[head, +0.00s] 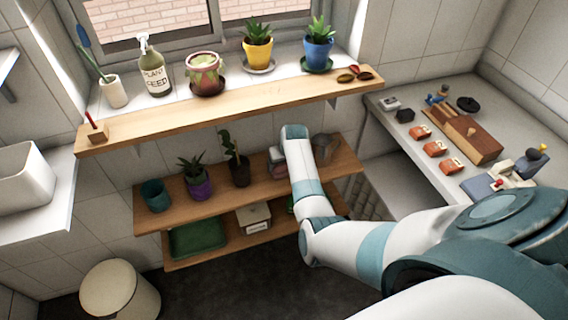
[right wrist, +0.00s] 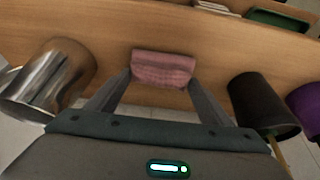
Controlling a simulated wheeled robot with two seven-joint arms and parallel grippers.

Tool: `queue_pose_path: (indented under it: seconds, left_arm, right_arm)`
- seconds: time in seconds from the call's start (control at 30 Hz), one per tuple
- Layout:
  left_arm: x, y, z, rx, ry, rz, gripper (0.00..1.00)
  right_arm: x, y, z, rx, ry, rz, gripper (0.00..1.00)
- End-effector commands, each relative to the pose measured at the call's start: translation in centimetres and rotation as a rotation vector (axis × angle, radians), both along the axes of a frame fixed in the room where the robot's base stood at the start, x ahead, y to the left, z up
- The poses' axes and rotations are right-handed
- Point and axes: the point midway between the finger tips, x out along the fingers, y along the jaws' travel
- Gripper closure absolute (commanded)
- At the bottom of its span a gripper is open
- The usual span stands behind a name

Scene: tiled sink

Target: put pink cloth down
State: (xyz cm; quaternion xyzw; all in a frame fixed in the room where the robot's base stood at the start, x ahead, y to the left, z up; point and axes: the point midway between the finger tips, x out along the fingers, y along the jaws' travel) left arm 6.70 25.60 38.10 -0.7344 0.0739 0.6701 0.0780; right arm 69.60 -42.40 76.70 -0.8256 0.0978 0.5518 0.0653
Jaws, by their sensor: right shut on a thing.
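The pink cloth (right wrist: 163,68) is a small folded bundle in the right wrist view. My right gripper (right wrist: 163,80) is shut on it, with one finger at each side. The cloth is over the middle wooden shelf (head: 265,185), between a dark pot (head: 239,172) and a metal can (head: 325,147). I cannot tell whether the cloth touches the shelf. In the head view my right arm hides much of the gripper and this part of the shelf. My left gripper is not in view.
The dark pot (right wrist: 258,103) and metal can (right wrist: 55,78) stand close on either side of the gripper. A purple pot (head: 199,187) and teal pot (head: 155,195) stand further left. The upper ledge (head: 240,101) overhangs behind. A green tray (head: 200,240) and white box (head: 254,219) sit below.

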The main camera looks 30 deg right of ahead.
Motion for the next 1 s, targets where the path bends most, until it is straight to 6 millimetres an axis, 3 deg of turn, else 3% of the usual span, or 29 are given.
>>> queue_pose_path:
  seconds: [0.1,0.13,0.2,0.57,0.8,1.0]
  left_arm:
    - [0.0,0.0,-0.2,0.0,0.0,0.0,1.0]
    - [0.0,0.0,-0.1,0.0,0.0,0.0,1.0]
    - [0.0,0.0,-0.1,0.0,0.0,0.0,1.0]
    - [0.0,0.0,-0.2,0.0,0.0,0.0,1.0]
    - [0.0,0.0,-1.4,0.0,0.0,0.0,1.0]
    - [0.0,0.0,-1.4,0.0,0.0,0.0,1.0]
  right_arm:
    - [0.0,0.0,-0.4,0.0,0.0,0.0,0.44]
    - [0.0,0.0,-0.3,0.0,0.0,0.0,0.19]
    - [0.0,0.0,-0.3,0.0,0.0,0.0,0.07]
    - [0.0,0.0,-0.3,0.0,0.0,0.0,0.07]
    - [0.0,0.0,-0.6,0.001,-0.002,-0.001,0.07]
    - [-0.7,0.2,1.7,-0.001,-0.003,0.0,0.07]
